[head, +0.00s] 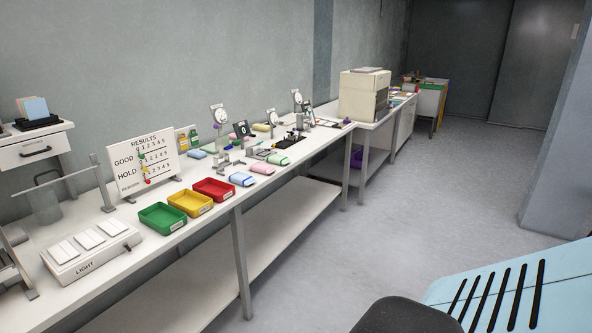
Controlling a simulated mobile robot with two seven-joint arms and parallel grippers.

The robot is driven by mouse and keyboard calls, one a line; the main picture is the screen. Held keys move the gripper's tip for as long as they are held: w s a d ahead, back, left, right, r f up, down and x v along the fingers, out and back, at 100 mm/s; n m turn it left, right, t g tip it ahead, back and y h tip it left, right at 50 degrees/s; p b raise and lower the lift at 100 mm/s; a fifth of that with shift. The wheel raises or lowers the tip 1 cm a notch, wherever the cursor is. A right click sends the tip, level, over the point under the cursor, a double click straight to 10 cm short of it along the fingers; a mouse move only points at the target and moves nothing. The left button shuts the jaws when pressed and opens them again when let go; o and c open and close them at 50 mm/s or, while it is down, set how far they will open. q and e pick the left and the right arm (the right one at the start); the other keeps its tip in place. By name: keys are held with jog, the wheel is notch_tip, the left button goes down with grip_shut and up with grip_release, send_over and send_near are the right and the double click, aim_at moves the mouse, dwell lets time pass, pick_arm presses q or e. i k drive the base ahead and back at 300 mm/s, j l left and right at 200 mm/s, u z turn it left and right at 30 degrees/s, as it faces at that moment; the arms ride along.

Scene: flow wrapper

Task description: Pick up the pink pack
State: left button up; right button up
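A pink pack (262,169) lies flat near the front edge of the long white bench. It is between a blue-and-white pack (241,179) on its left and a green-and-white pack (278,159) on its right.
Red (214,188), yellow (190,203) and green (162,218) trays line the bench's front left of the packs. Small fixtures and dial gauges (219,114) stand behind. A light blue slotted panel (515,300) fills the lower right. Floor (400,210) before the bench is clear.

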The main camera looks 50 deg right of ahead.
aim_at(261, 168)
jog(key=z, duration=1.25)
